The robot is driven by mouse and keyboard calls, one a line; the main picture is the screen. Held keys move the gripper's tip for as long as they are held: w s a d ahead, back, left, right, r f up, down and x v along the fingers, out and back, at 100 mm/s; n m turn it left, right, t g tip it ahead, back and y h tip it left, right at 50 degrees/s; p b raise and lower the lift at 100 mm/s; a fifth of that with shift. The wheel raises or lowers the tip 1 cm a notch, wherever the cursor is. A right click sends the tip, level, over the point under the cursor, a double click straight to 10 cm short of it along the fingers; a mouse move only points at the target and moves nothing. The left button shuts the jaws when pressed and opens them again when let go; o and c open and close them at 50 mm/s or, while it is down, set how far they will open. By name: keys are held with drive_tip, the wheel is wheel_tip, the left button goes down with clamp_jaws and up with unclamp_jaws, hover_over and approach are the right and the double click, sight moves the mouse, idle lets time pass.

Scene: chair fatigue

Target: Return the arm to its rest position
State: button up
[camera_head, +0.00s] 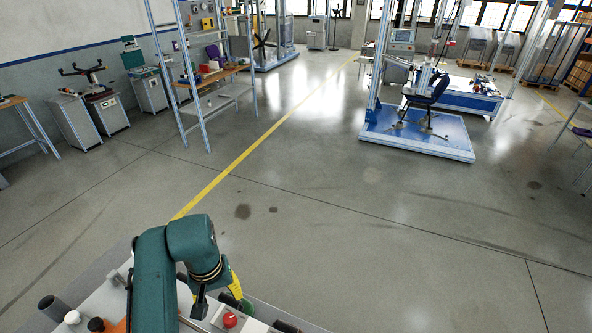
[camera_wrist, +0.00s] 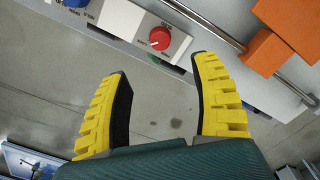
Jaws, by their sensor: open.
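My arm is folded low at the bottom of the head view, over the grey deck with controls. My gripper (camera_head: 236,290) is partly hidden there behind my wrist; only a yellow finger shows clearly. In the wrist view my gripper (camera_wrist: 160,82) has its two yellow fingers with dark pads spread apart, with nothing between them. A red knob (camera_wrist: 159,38) on a white control box lies beyond the fingertips, apart from them. The same red knob (camera_head: 230,320) shows beside my gripper in the head view.
An orange block (camera_wrist: 268,50) and a metal rod (camera_wrist: 235,42) lie near the right finger. A blue platform with a chair (camera_head: 418,130) stands far off at right. Metal frames and a workbench (camera_head: 212,75) stand at left. The floor ahead, with a yellow line (camera_head: 240,157), is clear.

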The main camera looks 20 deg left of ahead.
drive_tip(key=w+d+r+m+t+p, duration=0.1)
drive_tip(key=w+d+m, duration=0.15)
drive_tip(key=d, duration=0.45)
drive_tip(key=w+d+r+m+t+y+p, duration=0.1)
drive_tip(key=w+d+r+t, duration=0.1)
drive_tip(key=w+d, duration=0.35)
drive_tip(key=w+d+r+m+t+p, duration=0.1)
drive_tip(key=d+m+p, duration=0.1)
drive_tip(key=d, duration=0.7)
drive_tip(key=w+d+r+m+t, duration=0.1)
drive_tip(key=w+d+r+t, duration=0.1)
drive_tip(key=d+r+t, duration=0.45)
drive_tip(key=s+d+r+m+t+h, duration=0.15)
drive_tip(key=s+r+t, duration=0.3)
drive_tip(key=r, duration=0.65)
drive_tip(key=s+d+r+t+p, duration=0.1)
drive_tip(key=s+d+r+t, duration=0.3)
drive_tip(key=r, duration=0.7)
drive_tip(key=s+d+r+m+t, duration=0.1)
drive_tip(key=s+d+r+t, duration=0.15)
drive_tip(key=s+r, duration=0.6)
drive_tip(key=w+a+f+b, duration=0.1)
drive_tip(key=w+f+b, duration=0.2)
drive_tip(key=f+b, duration=1.5)
drive_tip(key=b, duration=0.3)
drive_tip(key=shift+f+n+t+b, duration=0.3)
drive_tip(key=shift+f+t, duration=0.05)
